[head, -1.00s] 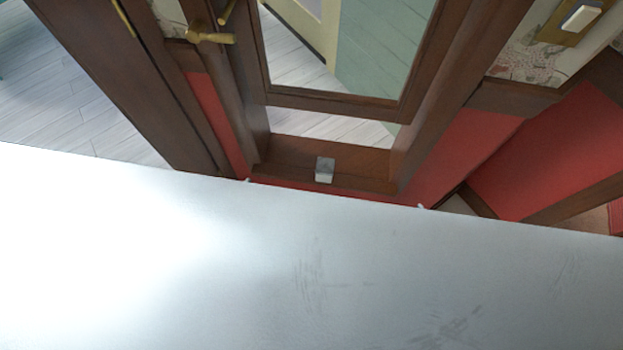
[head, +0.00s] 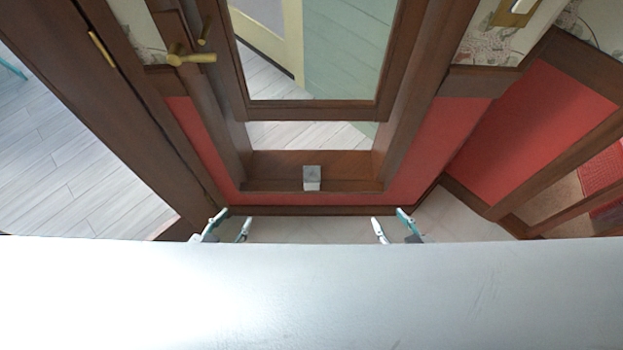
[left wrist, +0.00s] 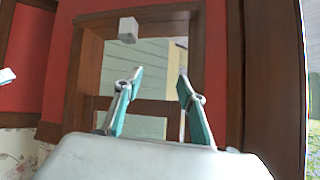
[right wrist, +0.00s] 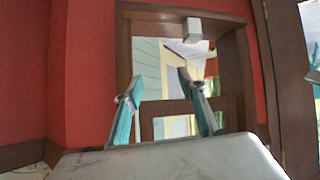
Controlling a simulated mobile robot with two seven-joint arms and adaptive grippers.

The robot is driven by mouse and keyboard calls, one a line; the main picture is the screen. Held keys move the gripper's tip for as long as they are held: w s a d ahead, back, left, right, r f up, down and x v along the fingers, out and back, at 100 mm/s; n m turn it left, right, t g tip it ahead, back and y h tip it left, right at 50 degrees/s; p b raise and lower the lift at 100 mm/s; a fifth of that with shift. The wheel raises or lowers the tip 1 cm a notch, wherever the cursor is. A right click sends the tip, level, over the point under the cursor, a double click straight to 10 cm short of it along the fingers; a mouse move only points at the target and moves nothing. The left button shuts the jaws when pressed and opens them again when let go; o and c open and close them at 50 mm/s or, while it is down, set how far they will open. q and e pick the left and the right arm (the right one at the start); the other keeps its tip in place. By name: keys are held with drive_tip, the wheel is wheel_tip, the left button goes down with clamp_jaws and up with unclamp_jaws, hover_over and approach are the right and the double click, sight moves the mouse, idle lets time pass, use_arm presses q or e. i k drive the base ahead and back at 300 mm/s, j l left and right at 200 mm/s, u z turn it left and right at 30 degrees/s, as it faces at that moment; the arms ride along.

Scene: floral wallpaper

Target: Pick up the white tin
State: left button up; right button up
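The white tin (head: 312,178) is a small pale box on the brown wooden sill (head: 262,171) below the window, near the middle of the head view. It shows above my fingers in the left wrist view (left wrist: 128,30) and in the right wrist view (right wrist: 192,29). My left gripper (head: 228,228) is open and empty, short of the sill and left of the tin. My right gripper (head: 393,226) is open and empty, short of the sill and right of the tin. Neither touches the tin. My own pale body hides both arms in the head view.
A wooden window frame (head: 310,110) rises behind the sill, with red wall panels (head: 425,150) beside it. A brass handle (head: 190,57) is at the upper left. Wooden posts flank the opening. Pale floor (head: 310,228) lies below the sill, with clear space between the grippers.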

sight(312, 174)
drive_tip(key=l+u, duration=0.15)
drive_tip(key=l, duration=0.35)
drive_tip(key=l+u, duration=0.15)
drive_tip(key=l, duration=0.3)
drive_tip(key=l+u, duration=0.2)
drive_tip(key=l, duration=0.3)
drive_tip(key=k+l+u, duration=0.15)
drive_tip(key=l, duration=0.3)
drive_tip(key=k+l+u, duration=0.15)
drive_tip(key=l, duration=0.35)
drive_tip(key=l+u, duration=0.15)
drive_tip(key=l, duration=0.3)
drive_tip(key=k, duration=0.05)
